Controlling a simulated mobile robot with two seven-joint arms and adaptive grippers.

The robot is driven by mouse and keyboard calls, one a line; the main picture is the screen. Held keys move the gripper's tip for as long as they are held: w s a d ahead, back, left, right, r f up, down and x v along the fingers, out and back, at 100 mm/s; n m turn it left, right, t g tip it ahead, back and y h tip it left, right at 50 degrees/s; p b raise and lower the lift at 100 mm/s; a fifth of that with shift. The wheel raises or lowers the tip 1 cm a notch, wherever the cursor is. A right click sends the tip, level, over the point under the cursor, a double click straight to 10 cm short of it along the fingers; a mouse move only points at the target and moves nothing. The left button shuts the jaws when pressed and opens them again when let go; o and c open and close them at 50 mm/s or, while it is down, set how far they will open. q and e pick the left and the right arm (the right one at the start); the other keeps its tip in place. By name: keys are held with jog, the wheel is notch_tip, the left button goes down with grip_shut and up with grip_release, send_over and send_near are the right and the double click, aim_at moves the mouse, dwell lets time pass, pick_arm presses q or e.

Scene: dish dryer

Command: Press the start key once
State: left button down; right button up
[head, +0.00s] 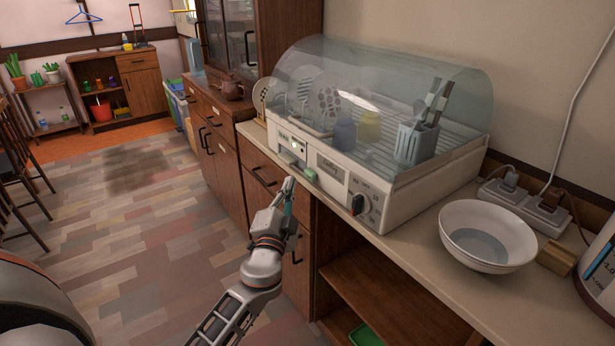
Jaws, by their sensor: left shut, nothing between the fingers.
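The white dish dryer (400,212) stands on the counter under a clear domed lid that is down. Its front panel has a small display area with a light spot (292,146), pale greenish keys (288,158) below it, and a dark dial (357,203) at the right. Lettering is too small to read, so I cannot tell which key is start. My left gripper (289,184) is shut and empty, its tip just in front of the panel's lower left part. I cannot tell whether it touches a key. My right gripper is not in view.
Plates, cups and utensils (437,100) stand under the lid. A white bowl (488,236) sits on the counter (425,265) to the right, near a power strip (525,203) with plugs. Wooden drawers (262,180) lie below and left of the dryer. Open floor lies left.

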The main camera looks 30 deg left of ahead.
pick_arm(q)
jog(key=shift+s+a, duration=0.3)
jog(key=shift+s, duration=0.35)
jog(key=shift+s+a, duration=0.25)
jog(key=shift+s, duration=0.4)
jog(key=s+d+f+n+g+h+p, duration=0.1)
jog(key=s+d+f+g+h+p, duration=0.1)
jog(key=s+d+f, duration=0.5)
jog(key=s+d+f+n+g+h+p, duration=0.1)
jog(key=s+d+f+g+h+p, duration=0.2)
jog(key=s, duration=1.1)
jog(key=s+d+f+n+g+h+p, duration=0.1)
jog(key=s+d+f+g+h+p, duration=0.2)
jog(key=s+d+f, duration=0.7)
jog(key=s+d+h+p, duration=0.1)
jog(key=d+h+p, duration=0.1)
jog(key=d+p, duration=0.1)
jog(key=shift+s+f+p, duration=0.35)
jog(key=shift+f+p, duration=0.05)
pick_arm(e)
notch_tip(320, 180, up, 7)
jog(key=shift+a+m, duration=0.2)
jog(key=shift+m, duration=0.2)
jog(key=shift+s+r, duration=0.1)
